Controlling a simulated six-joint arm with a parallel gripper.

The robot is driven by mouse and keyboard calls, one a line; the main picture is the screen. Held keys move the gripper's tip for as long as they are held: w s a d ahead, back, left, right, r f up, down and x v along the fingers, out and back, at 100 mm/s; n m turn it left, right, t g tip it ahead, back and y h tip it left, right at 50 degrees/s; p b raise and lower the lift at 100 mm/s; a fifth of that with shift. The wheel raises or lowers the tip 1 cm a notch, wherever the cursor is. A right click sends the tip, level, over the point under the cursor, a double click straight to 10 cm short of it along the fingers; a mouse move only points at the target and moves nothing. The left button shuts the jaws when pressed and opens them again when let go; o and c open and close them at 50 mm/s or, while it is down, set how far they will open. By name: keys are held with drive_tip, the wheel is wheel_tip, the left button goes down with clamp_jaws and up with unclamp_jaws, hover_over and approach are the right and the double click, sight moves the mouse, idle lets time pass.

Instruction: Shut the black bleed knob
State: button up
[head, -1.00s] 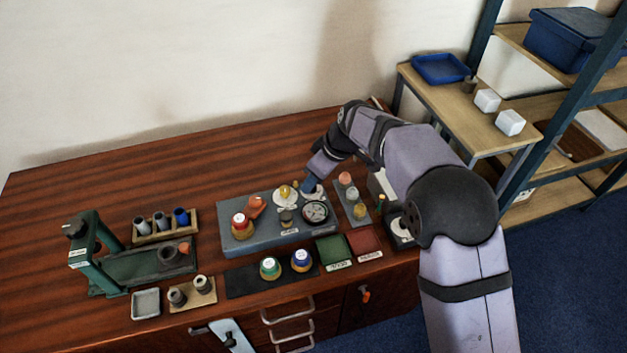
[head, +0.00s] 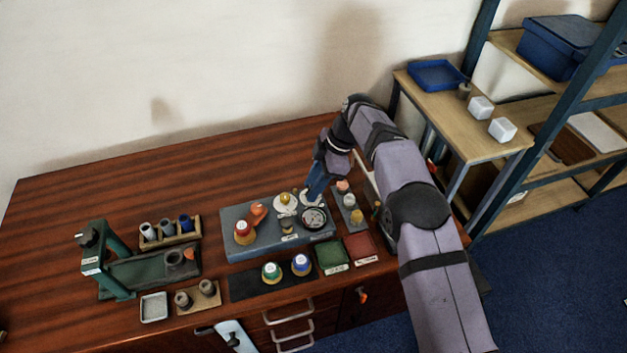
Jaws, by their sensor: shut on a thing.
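The blue-grey manifold block (head: 240,252) lies on the wooden bench. My gripper (head: 305,197) points down at its back right part, just behind the round dial gauge (head: 314,218). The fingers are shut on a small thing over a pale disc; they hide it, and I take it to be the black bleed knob. How far it is turned cannot be seen. Also on the block are a red-topped knob (head: 242,232), an orange lever (head: 258,213), a yellow knob on a white disc (head: 285,199) and a small dark knob (head: 287,224).
A grey strip with several coloured knobs (head: 349,201) stands close right of my gripper. Green (head: 332,255) and red (head: 361,247) trays lie in front. Green and blue capped pieces sit on a black mat (head: 243,287). A green press (head: 105,262) stands left. The bench behind is clear.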

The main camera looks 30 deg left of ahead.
drive_tip(key=shift+w+a+r+n+p, duration=0.2)
drive_tip(key=shift+n+p, duration=0.6)
drive_tip(key=shift+p, duration=0.4)
drive_tip(key=shift+s+d+f+h+p, duration=0.1)
drive_tip(key=shift+f+h+p, duration=0.05)
drive_tip(key=shift+h+p, duration=0.15)
drive_tip(key=o, duration=1)
drive_tip(key=shift+o, duration=0.2)
drive_tip(key=shift+r, duration=0.7)
wheel_tip(320, 180, up, 9)
drive_tip(key=p, duration=0.7)
drive_tip(key=shift+f+p, duration=0.15)
drive_tip(key=shift+p, duration=0.2)
drive_tip(key=shift+d, duration=0.1)
